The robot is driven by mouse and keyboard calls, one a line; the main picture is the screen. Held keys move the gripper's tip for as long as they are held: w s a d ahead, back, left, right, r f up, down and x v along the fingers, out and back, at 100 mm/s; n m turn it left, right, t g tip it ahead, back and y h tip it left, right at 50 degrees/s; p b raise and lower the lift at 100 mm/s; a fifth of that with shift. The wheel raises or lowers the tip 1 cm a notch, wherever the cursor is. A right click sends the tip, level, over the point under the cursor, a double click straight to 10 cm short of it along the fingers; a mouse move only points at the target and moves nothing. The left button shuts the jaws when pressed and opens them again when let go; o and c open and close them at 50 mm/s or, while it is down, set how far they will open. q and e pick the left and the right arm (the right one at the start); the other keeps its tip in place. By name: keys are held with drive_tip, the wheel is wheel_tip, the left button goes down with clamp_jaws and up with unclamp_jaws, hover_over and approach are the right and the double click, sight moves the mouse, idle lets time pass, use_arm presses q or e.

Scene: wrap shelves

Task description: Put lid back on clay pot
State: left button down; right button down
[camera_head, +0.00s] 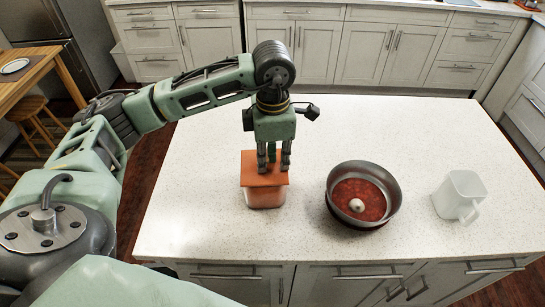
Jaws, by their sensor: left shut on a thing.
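The clay pot (265,199) stands on the white countertop, left of the middle. Its square orange-brown lid (251,178) sits at the top of the pot and looks roughly level. I cannot tell whether it is fully seated. My left gripper (272,166) points straight down over the lid, its fingers shut at the lid's middle. They hide the part they grip. My right gripper does not show.
A round dark pan (392,197) with red contents and a pale round piece stands to the right of the pot.

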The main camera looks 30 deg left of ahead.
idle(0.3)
use_arm(q)
drive_tip(key=c, duration=1.7)
unclamp_jaws()
drive_tip(key=shift+o, duration=0.2)
drive_tip(key=o, duration=0.5)
drive_tip(key=shift+r+p, duration=1.9)
drive_tip(key=shift+r, duration=1.6)
drive_tip(key=shift+c, duration=0.5)
